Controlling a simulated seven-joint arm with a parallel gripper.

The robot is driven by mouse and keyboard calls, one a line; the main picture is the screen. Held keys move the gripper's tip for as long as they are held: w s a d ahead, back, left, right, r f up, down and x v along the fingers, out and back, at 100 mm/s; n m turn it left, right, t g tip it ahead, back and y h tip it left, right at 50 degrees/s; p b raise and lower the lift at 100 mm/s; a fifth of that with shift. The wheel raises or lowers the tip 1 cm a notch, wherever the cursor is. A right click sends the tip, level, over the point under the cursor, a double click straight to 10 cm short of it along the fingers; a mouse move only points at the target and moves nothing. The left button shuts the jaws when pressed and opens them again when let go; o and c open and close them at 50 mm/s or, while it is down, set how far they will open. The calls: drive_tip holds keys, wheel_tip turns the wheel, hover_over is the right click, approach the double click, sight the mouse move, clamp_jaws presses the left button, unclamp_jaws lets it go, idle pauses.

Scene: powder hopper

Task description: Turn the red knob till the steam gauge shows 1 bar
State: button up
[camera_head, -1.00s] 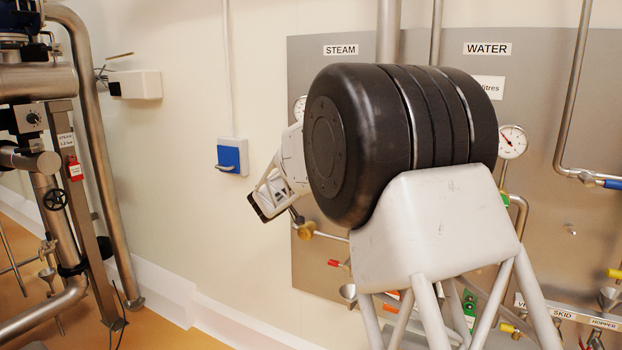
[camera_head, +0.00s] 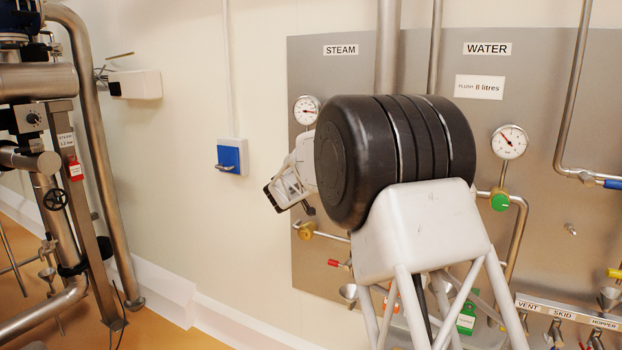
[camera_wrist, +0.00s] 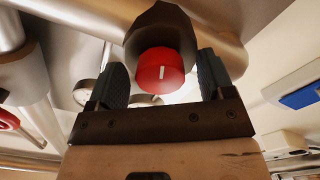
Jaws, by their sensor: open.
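The red knob (camera_wrist: 150,74) with a white mark shows in the wrist view, in front of a dark body. My open gripper (camera_wrist: 161,66) has one finger on each side of it, with a visible gap on the right; contact on the left cannot be told. In the head view the red knob is hidden behind my arm. The steam gauge (camera_head: 306,110) is a small round dial under the STEAM label, now in clear view; its needle lies roughly level, but the numbers are too small to read.
The water gauge (camera_head: 510,141) and a green knob (camera_head: 500,200) are on the panel at right. A brass valve (camera_head: 305,231) and a red-handled valve (camera_head: 338,263) sit below my wrist. A blue wall box (camera_head: 231,155) is at left, with bare wall around it.

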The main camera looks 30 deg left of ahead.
drive_tip(key=shift+c, duration=0.4)
drive_tip(key=c, duration=0.8)
drive_tip(key=shift+c, duration=0.2)
drive_tip(key=shift+n, duration=0.4)
drive_tip(key=shift+r+n, duration=0.2)
drive_tip(key=shift+n, duration=3.8)
drive_tip(key=o, duration=0.9)
